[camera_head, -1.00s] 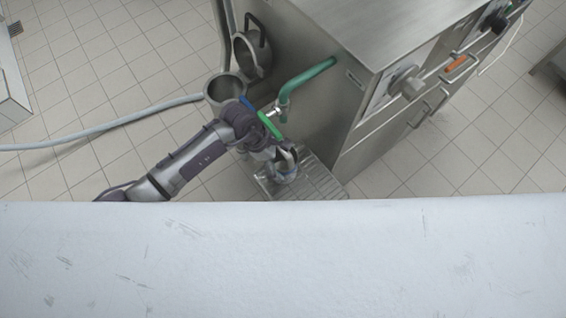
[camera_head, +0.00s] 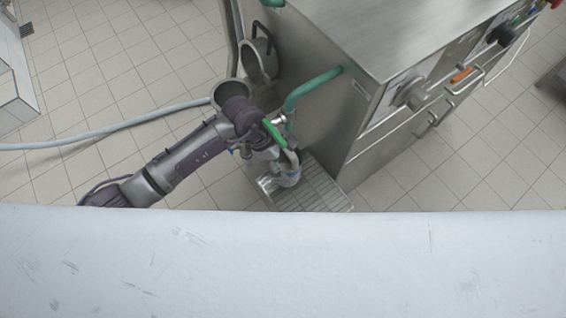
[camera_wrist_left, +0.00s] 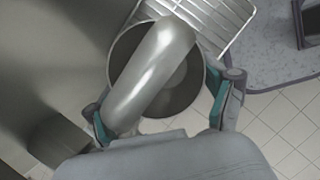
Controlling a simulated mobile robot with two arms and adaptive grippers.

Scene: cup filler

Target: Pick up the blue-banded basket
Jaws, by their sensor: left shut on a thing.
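A metal basket (camera_head: 288,180) with a bluish band sits low over the ribbed drip tray, beside the steel machine. My left gripper (camera_head: 285,166) reaches down to it from the left and is shut on it. In the left wrist view, the round open basket (camera_wrist_left: 187,93) lies between the teal-padded fingers of my left gripper (camera_wrist_left: 160,106). A shiny curved spout (camera_wrist_left: 150,70) crosses over its opening and hides part of the inside. I cannot tell whether the basket touches the tray. My right gripper is not in view.
The drip tray (camera_head: 318,188) juts from the machine (camera_head: 335,110). A green-handled pipe (camera_head: 310,88) stands close to my gripper.

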